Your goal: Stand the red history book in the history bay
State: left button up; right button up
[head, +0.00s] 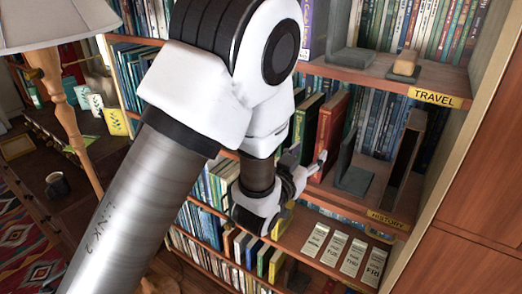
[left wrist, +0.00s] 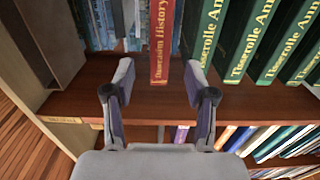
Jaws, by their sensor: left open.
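The red history book (head: 328,137) stands upright on the shelf marked HISTORY, at the right end of a row of green books. Its red spine (left wrist: 161,42) with gold lettering faces me in the left wrist view. My left gripper (left wrist: 160,82) is open, its two fingers spread in front of the shelf to either side of the lower spine. Nothing is held. In the head view my left gripper (head: 308,172) is in front of the book, partly hidden by my arm. My right gripper is not in view.
A grey bookend (head: 354,172) stands right of the red book, with a brown upright piece (head: 404,160) farther right. The green books (left wrist: 250,38) stand close beside the red book. A HISTORY label (head: 387,219) marks the shelf edge. The TRAVEL shelf (head: 435,97) is above.

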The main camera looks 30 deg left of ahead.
pick_arm(q)
jog(key=s+a+f+g, duration=0.1)
jog(key=s+f+g, duration=0.4)
jog(key=f, duration=0.6)
jog(key=s+a+f+g, duration=0.1)
jog(key=s+f+g, duration=0.2)
jog(key=s+f, duration=0.6)
jog(key=s+a+f+g, duration=0.2)
jog(key=s+f+g, duration=0.25)
jog(key=f, duration=0.85)
jog(key=s+f+g, duration=0.2)
jog(key=s+f, duration=0.1)
jog(key=s, duration=0.4)
jog(key=s+f+g, duration=0.3)
jog(key=s, duration=0.5)
jog(key=shift+f+n+g, duration=0.3)
jog(key=shift+n+g, duration=0.05)
jog(key=shift+n, duration=0.05)
